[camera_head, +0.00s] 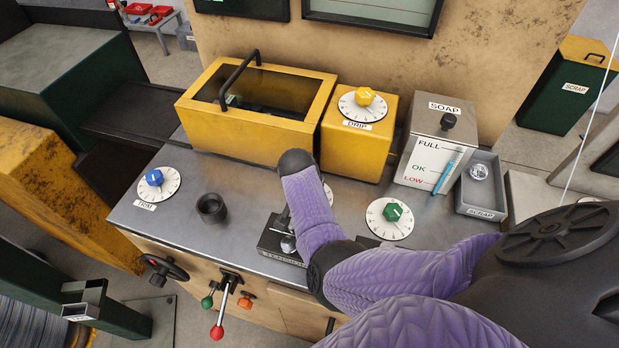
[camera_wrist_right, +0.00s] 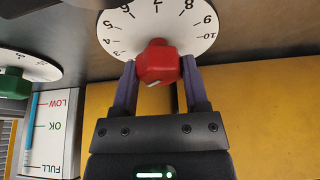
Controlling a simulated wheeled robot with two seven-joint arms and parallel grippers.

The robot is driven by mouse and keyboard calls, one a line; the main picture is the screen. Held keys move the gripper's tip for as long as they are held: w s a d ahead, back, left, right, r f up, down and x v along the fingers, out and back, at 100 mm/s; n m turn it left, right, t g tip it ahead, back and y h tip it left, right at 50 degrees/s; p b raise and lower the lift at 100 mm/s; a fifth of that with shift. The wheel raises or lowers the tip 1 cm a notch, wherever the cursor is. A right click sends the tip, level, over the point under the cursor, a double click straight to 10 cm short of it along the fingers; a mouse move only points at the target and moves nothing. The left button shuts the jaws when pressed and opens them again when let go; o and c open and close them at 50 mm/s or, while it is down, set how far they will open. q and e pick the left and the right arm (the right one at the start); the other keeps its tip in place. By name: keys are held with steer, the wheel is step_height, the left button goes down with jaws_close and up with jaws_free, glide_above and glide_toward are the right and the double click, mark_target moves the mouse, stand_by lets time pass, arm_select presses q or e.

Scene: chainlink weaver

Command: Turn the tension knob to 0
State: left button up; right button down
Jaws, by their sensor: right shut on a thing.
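In the right wrist view a red knob (camera_wrist_right: 158,65) stands on a white round dial (camera_wrist_right: 118,33) with numbers around its rim, 4 to 10 visible. The white line on the knob slants toward the lower left of the picture. My right gripper (camera_wrist_right: 159,70) is shut on the red knob, one finger on each side. The knob's label and the 0 mark are not visible. In the head view my right arm reaches in from the right and hides the red knob and the gripper. My left gripper is not in view.
The grey worktop (camera_head: 240,180) also holds a blue knob (camera_head: 154,177), a black cup (camera_head: 211,208), a green knob (camera_head: 392,211), a yellow drip box (camera_head: 378,150), a yellow lidded box (camera_head: 245,140), a soap box (camera_head: 425,125) and a scrap tray (camera_head: 500,200). A red-tipped lever (camera_head: 217,332) sticks out in front.

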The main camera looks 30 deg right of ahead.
steer(key=shift+r+n+y+p, duration=0.3)
steer(key=shift+n+p, duration=0.45)
steer(key=shift+n, duration=0.25)
steer(key=n+t+p, duration=0.1)
steer(key=n, duration=0.1)
steer(key=shift+d+f+n+y+p, duration=0.1)
steer(key=shift+n+y+p, duration=0.2)
steer(key=shift+y+p, duration=0.1)
steer(key=shift+f+n+y+p, duration=0.1)
steer(key=shift+n+y+p, duration=0.35)
steer(key=shift+n, duration=0.75)
steer(key=shift+n+t+y+p, duration=0.3)
steer(key=shift+n+t+y, duration=0.15)
steer(key=shift+n, duration=0.85)
